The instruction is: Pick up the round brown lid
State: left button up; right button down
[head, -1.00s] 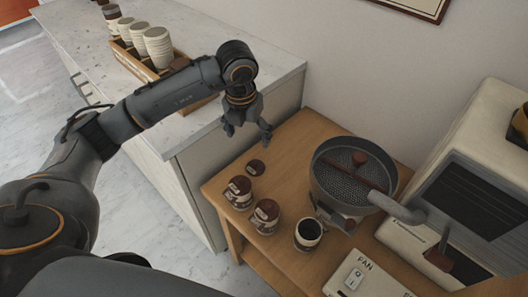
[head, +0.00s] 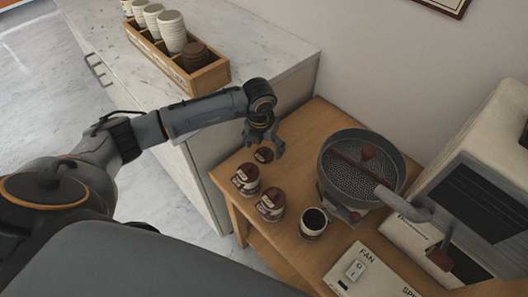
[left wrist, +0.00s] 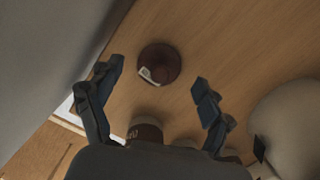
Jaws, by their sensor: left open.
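The round brown lid (head: 264,155) lies on the wooden table near its back left corner, partly behind my left gripper in the head view. In the left wrist view the lid (left wrist: 159,63) is dark brown with a small white label at its edge. My left gripper (head: 262,147) is open and empty above the lid. In the left wrist view its two fingers (left wrist: 156,76) are spread, with the lid between and just beyond the tips. My right gripper is in neither view.
Two lidded jars (head: 246,178) (head: 270,204) and an open jar with dark contents (head: 313,222) stand in front of the lid. A round metal pan (head: 332,190) is to the right. The marble counter (head: 275,45) carries a wooden box of cups (head: 208,77).

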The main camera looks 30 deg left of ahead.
pick_arm(q)
jog(key=shift+w+f, duration=0.15)
jog(key=shift+f, duration=0.65)
jog(key=c, duration=0.6)
jog(key=shift+r, duration=0.1)
jog(key=c, duration=1.1)
jog(key=shift+s, duration=0.2)
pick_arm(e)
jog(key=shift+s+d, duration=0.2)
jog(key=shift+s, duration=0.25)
